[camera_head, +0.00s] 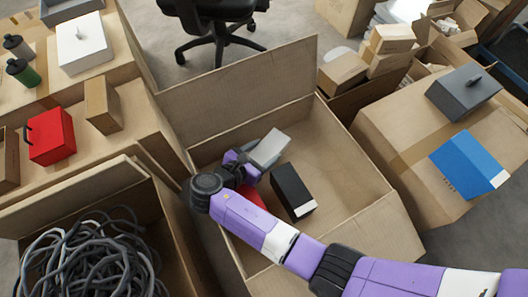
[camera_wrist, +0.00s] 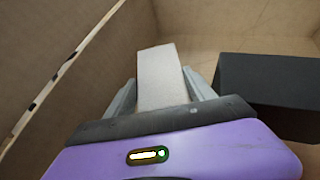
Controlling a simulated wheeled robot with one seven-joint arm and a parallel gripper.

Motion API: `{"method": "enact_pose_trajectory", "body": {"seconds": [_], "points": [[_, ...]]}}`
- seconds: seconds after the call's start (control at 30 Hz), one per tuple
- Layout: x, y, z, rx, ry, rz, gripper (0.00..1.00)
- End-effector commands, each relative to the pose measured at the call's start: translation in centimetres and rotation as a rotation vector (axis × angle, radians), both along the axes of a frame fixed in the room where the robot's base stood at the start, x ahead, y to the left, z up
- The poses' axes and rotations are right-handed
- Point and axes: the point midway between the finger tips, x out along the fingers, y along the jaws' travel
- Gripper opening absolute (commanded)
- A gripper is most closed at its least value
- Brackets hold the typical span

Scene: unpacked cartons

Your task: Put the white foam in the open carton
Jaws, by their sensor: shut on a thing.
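The white foam (camera_head: 270,148) is a pale block between the fingers of my gripper (camera_head: 258,158). The wrist view shows the foam (camera_wrist: 160,78) with a grey finger along each side, so my gripper (camera_wrist: 163,92) is shut on it. The foam and gripper are over the inside of the large open carton (camera_head: 375,232), near its back left side. I cannot tell whether the foam touches the carton floor. My wrist and arm hide part of the carton's left and front inside.
A black box (camera_head: 292,190) lies in the carton, right of the foam; a red thing (camera_head: 252,197) is partly behind my arm. A carton of cables (camera_head: 85,260) stands left. A closed carton with a blue box (camera_head: 468,163) and a grey box (camera_head: 463,92) stands right.

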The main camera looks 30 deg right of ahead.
Motion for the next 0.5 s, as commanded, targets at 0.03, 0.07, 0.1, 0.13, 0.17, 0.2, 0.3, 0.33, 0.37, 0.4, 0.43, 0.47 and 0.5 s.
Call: {"method": "enact_pose_trajectory", "body": {"seconds": [0.03, 0.07, 0.1, 0.13, 0.17, 0.2, 0.3, 0.33, 0.37, 0.4, 0.43, 0.47, 0.5], "points": [[0.0, 0.0, 0.1, 0.0, 0.0, 0.0, 0.25], [0.0, 0.0, 0.1, 0.0, 0.0, 0.0, 0.25], [0.0, 0.0, 0.1, 0.0, 0.0, 0.0, 0.25], [0.0, 0.0, 0.0, 0.0, 0.0, 0.0, 0.25], [0.0, 0.0, 0.0, 0.0, 0.0, 0.0, 0.25], [0.0, 0.0, -0.2, 0.0, 0.0, 0.0, 0.25], [0.0, 0.0, -0.4, 0.0, 0.0, 0.0, 0.25], [0.0, 0.0, -0.5, 0.0, -0.001, 0.0, 0.25], [0.0, 0.0, -0.6, 0.0, -0.001, 0.0, 0.25], [0.0, 0.0, -0.7, 0.0, -0.001, 0.0, 0.25], [0.0, 0.0, -0.8, 0.0, -0.001, 0.0, 0.25], [0.0, 0.0, -0.9, 0.0, 0.0, 0.0, 0.25], [0.0, 0.0, -1.0, 0.001, 0.0, 0.0, 0.25]]}}
